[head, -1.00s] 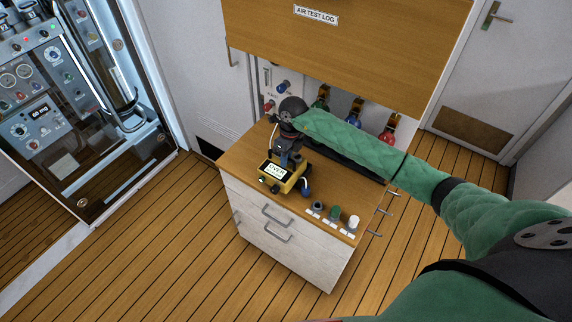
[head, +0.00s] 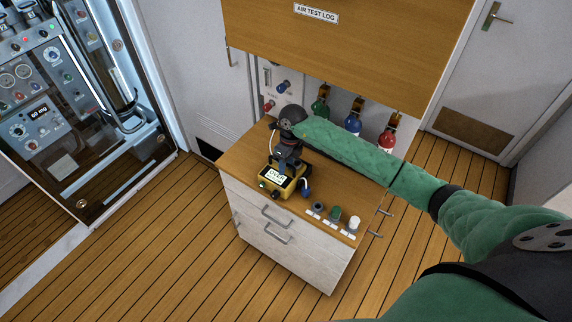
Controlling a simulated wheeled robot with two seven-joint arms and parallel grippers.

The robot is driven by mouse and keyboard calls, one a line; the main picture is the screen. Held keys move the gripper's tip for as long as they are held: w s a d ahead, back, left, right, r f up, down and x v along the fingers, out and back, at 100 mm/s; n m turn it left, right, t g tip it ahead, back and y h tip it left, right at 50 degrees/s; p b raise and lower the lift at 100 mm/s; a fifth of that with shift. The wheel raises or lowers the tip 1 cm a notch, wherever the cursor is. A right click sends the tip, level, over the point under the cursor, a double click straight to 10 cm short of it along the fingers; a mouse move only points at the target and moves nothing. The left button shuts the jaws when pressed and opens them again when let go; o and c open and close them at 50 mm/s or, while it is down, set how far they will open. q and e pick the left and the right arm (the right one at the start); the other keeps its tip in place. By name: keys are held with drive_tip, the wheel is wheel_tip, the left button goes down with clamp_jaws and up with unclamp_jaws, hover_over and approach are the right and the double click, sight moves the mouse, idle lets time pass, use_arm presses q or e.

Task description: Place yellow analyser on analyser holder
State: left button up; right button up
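The yellow analyser (head: 291,186) is a small box with a lit display, on or just above the wooden top of the cabinet near its front edge. My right gripper (head: 287,167) points down at the analyser's upper back side and appears shut on it. The fingertips are small and partly hidden, and I cannot tell whether the analyser touches the wood. A blue fitting (head: 307,190) is at its right side, and a pale hose rises behind its left side. I cannot make out the analyser holder. My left gripper is not in view.
The wooden cabinet top (head: 240,152) is bare on the left. A row of labelled knobs or caps (head: 335,213) stands at its right front. Behind are a valve panel (head: 276,88) and green, blue and red fittings (head: 353,123). The "AIR TEST LOG" board (head: 340,45) overhangs them.

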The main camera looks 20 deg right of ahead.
sight(287, 170)
drive_tip(key=shift+r, duration=0.2)
drive_tip(key=r, duration=0.1)
drive_tip(key=b, duration=0.1)
drive_tip(key=r+b, duration=0.1)
drive_tip(key=shift+w+d+r, duration=0.3)
drive_tip(key=shift+r, duration=0.05)
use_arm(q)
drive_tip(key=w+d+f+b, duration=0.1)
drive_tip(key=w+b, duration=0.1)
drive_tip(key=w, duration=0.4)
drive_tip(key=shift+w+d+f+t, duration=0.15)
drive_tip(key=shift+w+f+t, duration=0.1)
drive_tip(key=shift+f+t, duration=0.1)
use_arm(e)
drive_tip(key=r, duration=0.4)
drive_tip(key=shift+w+d+r, duration=0.2)
drive_tip(key=shift+d, duration=0.05)
